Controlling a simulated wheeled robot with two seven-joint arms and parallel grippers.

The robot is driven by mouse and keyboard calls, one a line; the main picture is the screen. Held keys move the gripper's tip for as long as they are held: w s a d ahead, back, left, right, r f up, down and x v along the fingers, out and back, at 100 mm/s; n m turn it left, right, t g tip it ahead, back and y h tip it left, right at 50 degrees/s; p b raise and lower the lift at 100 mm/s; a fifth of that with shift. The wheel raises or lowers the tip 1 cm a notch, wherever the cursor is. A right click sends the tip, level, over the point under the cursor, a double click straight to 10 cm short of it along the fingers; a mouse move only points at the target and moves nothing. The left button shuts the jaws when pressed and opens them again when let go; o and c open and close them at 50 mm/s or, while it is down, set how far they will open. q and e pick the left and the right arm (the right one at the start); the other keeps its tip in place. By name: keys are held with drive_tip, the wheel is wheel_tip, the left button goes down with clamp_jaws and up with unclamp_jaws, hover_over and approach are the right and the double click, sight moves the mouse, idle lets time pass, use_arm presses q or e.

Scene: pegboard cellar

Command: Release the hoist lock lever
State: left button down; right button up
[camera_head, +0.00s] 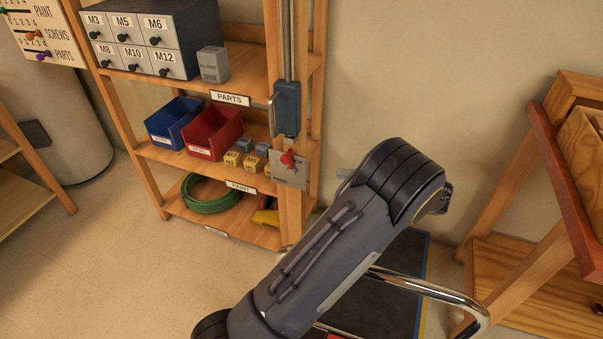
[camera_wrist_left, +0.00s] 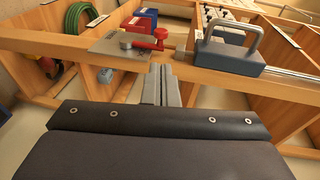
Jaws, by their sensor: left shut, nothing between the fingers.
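The red hoist lock lever (camera_head: 288,159) sits on a grey metal plate (camera_head: 290,173) fixed low on the rail post of the shelf rack. Above the plate in the head view is the blue-grey hoist carriage (camera_head: 287,108) with a metal handle; the carriage (camera_wrist_left: 225,57) also shows in the wrist view. My left gripper (camera_wrist_left: 160,70) is shut and empty, pointing at the post just short of the lever. In the head view my arm mostly hides it.
The shelf rack holds a blue bin (camera_head: 173,122), a red bin (camera_head: 214,132), small blocks, a drawer cabinet (camera_head: 155,40) and a green hose (camera_head: 205,193). A wooden stand (camera_head: 560,150) is at the right. A chrome bar (camera_head: 430,290) runs below my arm.

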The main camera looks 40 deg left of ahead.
idle(0.3)
use_arm(q)
approach(284, 157)
drive_tip(key=a, duration=0.1)
drive_tip(key=a+f, duration=0.1)
drive_tip(key=a, duration=0.1)
drive_tip(key=a+f, duration=0.1)
drive_tip(key=a, duration=0.1)
drive_tip(key=shift+s+a+f+b, duration=0.15)
drive_tip(key=shift+s+a+b, duration=0.05)
drive_tip(key=shift+b, duration=0.15)
drive_tip(key=shift+s+a+r+h+p, duration=0.1)
drive_tip(key=shift+a+r+h+p, duration=0.15)
drive_tip(key=shift+r+h+p, duration=0.05)
drive_tip(key=a+h, duration=0.1)
drive_tip(key=s+a+h, duration=0.1)
drive_tip(key=shift+a+r+t+h, duration=0.2)
drive_tip(key=shift+t+h, duration=0.1)
drive_tip(key=shift+a, duration=0.25)
